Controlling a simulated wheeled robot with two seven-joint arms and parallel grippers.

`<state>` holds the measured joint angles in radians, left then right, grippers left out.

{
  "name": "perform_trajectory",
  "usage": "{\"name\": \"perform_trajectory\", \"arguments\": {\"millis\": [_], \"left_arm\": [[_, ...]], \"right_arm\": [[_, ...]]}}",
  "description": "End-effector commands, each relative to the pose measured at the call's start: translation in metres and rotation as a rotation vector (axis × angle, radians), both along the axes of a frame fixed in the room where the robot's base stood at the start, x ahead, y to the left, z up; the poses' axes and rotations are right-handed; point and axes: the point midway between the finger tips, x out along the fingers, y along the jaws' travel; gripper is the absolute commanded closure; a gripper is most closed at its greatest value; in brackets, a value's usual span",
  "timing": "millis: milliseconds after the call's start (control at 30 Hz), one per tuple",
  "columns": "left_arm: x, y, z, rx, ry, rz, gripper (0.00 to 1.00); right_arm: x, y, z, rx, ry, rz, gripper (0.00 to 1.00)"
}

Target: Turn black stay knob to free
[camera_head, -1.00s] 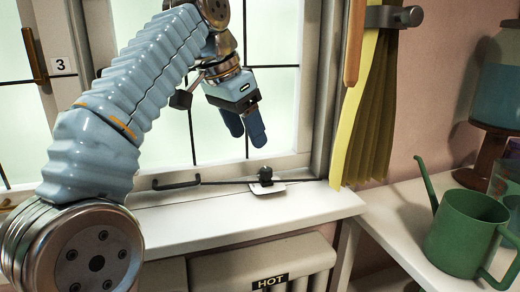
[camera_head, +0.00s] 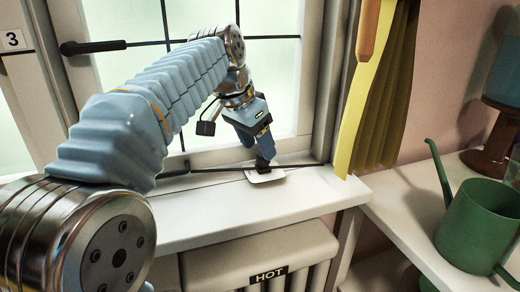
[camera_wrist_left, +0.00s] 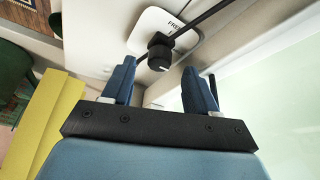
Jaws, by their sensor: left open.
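The black stay knob (camera_head: 262,164) stands on a small white plate (camera_head: 264,177) on the window sill, with the thin dark stay bar (camera_head: 215,169) running past it. The knob (camera_wrist_left: 159,54) and the plate (camera_wrist_left: 148,28), with partly readable lettering, also show in the left wrist view. My left gripper (camera_head: 256,146) points down right above the knob in the head view. Its blue fingers (camera_wrist_left: 165,82) are open, with the knob ahead of the gap between them and nothing held. I cannot tell whether a finger touches the knob. My right gripper is not in view.
The window frame (camera_head: 310,80) stands close behind the gripper. A yellow curtain (camera_head: 370,110) hangs at the right. A green watering can (camera_head: 476,222) stands on the white shelf (camera_head: 395,205). A radiator marked HOT (camera_head: 240,262) is below the sill.

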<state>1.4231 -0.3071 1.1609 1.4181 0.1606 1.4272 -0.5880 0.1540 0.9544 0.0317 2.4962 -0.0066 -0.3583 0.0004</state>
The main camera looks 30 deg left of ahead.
Motion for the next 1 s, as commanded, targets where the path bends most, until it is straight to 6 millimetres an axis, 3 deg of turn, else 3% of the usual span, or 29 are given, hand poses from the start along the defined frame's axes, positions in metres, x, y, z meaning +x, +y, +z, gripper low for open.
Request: {"name": "perform_trajectory", "arguments": {"millis": [200, 500, 867, 1000], "left_arm": [[0.008, -0.003, -0.021, 0.001, 0.001, -0.001, 0.42], [0.009, -0.003, -0.023, 0.000, -0.001, -0.001, 0.42], [0.009, -0.003, -0.023, 0.000, 0.000, -0.001, 0.95], [0.009, -0.003, -0.023, 0.000, 0.000, 0.002, 0.97]], "right_arm": [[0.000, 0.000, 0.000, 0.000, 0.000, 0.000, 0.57], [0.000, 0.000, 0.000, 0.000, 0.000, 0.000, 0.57], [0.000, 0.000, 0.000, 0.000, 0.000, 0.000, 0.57], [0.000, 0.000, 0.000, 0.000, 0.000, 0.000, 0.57]]}}
